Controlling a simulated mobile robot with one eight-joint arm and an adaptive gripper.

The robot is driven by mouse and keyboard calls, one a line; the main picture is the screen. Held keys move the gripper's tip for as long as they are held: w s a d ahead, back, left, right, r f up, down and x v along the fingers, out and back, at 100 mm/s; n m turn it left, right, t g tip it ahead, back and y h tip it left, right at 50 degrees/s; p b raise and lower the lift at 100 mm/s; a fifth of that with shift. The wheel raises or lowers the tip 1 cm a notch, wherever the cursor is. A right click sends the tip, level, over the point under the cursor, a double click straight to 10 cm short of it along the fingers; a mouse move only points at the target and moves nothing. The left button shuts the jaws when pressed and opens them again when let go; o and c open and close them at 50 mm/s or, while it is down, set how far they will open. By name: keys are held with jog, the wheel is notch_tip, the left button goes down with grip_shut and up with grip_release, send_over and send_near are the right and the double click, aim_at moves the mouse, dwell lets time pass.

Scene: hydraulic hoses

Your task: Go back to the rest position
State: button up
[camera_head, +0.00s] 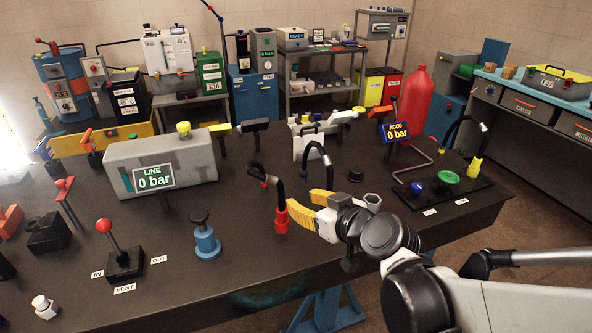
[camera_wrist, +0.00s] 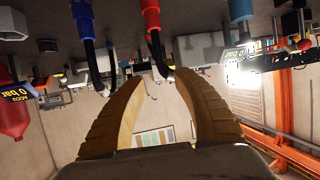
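My gripper (camera_head: 300,202) has two ribbed yellow fingers and is at the front middle of the table in the head view. The fingers stand apart with nothing between them in the wrist view (camera_wrist: 158,78). The red coupling also shows in the wrist view (camera_wrist: 150,14), beyond the fingertips. A second black hose (camera_head: 317,150) arches behind the fingers. A blue coupling (camera_wrist: 83,20) on a black hose shows at the upper left of the wrist view.
The dark table (camera_head: 250,255) carries a grey LINE tank (camera_head: 190,160) reading 0 bar, a red-knobbed lever (camera_head: 120,255) and a blue plunger (camera_head: 204,235). At right are a red ACCU cylinder (camera_head: 413,100), its 0 bar display (camera_head: 396,131) and a green handwheel (camera_head: 448,177).

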jog(key=s+d+f+m+g+h, duration=0.1)
jog(key=s+d+m+g+h, duration=0.1)
jog(key=s+d, duration=0.4)
jog(key=s+d+f+m+g+h, duration=0.1)
jog(key=s+d+m+g+h, duration=0.2)
jog(key=s+d, duration=0.4)
jog(key=s+h, duration=0.1)
jog(key=s, duration=0.3)
jog(key=shift+f, duration=0.25)
jog(key=shift+s, duration=0.1)
